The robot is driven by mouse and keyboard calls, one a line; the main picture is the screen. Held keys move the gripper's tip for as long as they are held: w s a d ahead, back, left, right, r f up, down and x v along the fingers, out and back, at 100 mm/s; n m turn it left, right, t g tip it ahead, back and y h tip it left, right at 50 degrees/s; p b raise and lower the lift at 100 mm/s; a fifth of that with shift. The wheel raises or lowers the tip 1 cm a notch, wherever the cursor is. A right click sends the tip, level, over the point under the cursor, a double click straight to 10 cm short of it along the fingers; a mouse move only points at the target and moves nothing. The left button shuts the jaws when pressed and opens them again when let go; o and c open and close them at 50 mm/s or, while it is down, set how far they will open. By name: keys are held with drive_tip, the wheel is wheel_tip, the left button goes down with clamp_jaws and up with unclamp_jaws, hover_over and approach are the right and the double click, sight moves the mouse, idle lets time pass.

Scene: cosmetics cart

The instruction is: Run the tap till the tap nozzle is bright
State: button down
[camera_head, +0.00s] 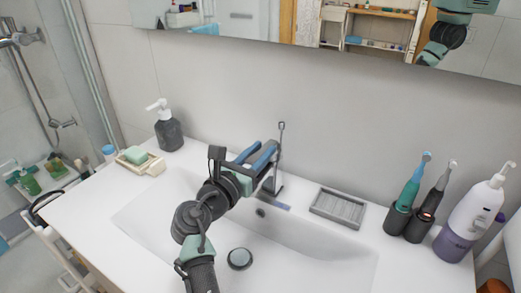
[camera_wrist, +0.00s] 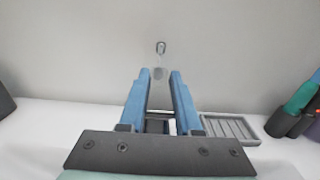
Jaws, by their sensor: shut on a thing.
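The grey tap (camera_head: 270,187) stands at the back edge of the white sink, with a thin upright lever (camera_head: 282,128) on top. The lever's end also shows in the wrist view (camera_wrist: 160,47), just beyond my fingertips. My gripper (camera_head: 268,149), with blue fingers, is shut on the upper part of the tap; its fingers hide much of it. In the wrist view the fingers (camera_wrist: 160,73) stand on either side of the tap. A small bluish strip (camera_head: 281,206) shows at the tap's base. The nozzle is not clearly seen, and no water stream is visible.
A soap dish (camera_head: 153,166) and dark pump bottle (camera_head: 168,132) stand at left. A grey ridged tray (camera_head: 338,208), electric toothbrushes (camera_head: 404,199) and a white-purple pump bottle (camera_head: 470,215) stand at right. The basin (camera_head: 310,265) is empty around its drain plug (camera_head: 240,259).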

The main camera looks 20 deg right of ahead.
drive_tip(key=r+p, duration=0.1)
drive_tip(key=p, duration=0.1)
drive_tip(key=shift+r+p, duration=0.1)
drive_tip(key=shift+p, duration=0.25)
drive_tip(key=p, duration=0.2)
drive_tip(key=g+y+p, duration=0.1)
drive_tip(key=p, duration=0.2)
drive_tip(key=shift+w+d+r, duration=0.1)
drive_tip(key=shift+r, duration=0.2)
drive_tip(key=shift+r+g+y+p, duration=0.1)
drive_tip(key=shift+g+y+p, duration=0.25)
drive_tip(key=shift+p, duration=0.75)
drive_tip(key=shift+d+y+p, duration=0.1)
drive_tip(key=shift+y+p, duration=0.15)
drive_tip(key=shift+p, duration=0.35)
drive_tip(key=shift+f, duration=0.25)
drive_tip(key=c, duration=0.6)
unclamp_jaws()
drive_tip(key=v, duration=1.3)
